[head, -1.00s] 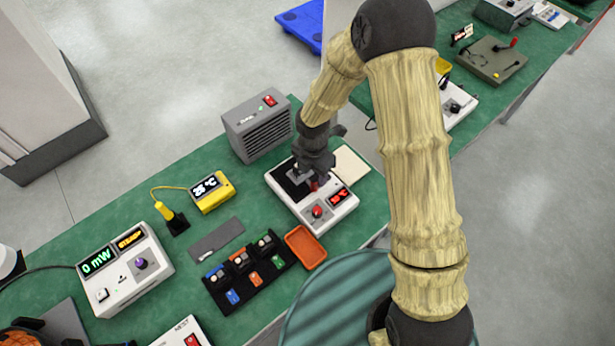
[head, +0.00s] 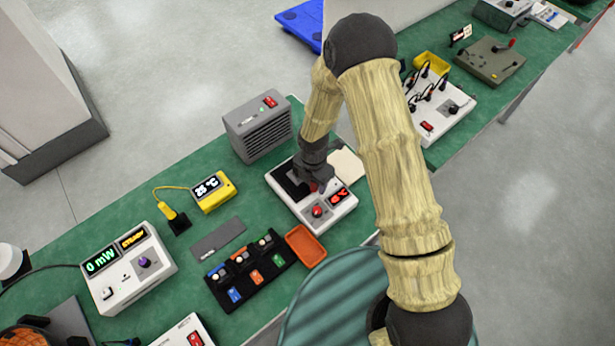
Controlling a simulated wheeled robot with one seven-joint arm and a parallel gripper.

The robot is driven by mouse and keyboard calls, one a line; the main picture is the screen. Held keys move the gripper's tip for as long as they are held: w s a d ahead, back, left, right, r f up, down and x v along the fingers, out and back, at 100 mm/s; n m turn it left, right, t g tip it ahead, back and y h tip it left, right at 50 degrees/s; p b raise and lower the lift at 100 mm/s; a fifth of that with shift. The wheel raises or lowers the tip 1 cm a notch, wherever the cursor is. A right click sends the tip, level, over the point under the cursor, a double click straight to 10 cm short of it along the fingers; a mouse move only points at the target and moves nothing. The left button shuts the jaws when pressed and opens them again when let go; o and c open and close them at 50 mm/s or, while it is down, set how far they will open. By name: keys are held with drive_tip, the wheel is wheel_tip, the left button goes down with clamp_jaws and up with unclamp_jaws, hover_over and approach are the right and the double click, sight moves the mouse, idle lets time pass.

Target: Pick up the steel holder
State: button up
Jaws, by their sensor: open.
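My gripper (head: 314,186) is over the black plate (head: 290,184) of a white device with a red display. It points down, and its open fingers are low, close to the plate. I cannot make out a steel holder clearly; my gripper and wrist hide part of the plate. Whether the fingers stand around anything there or touch it cannot be told. Small metallic pieces (head: 241,258) sit in a black rack with blue, orange and green tags, left of and nearer than my gripper.
A grey vented box (head: 258,130) stands behind the device. An orange tray (head: 306,246) lies in front of it. A yellow temperature meter (head: 213,192), a flat grey plate (head: 218,240) and a white power meter (head: 128,266) are to the left.

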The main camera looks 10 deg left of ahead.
idle(0.4)
clamp_jaws()
drive_tip(key=shift+r, duration=0.1)
wheel_tip(320, 180, up, 10)
drive_tip(key=shift+f+b, duration=0.1)
drive_tip(key=shift+b, duration=0.65)
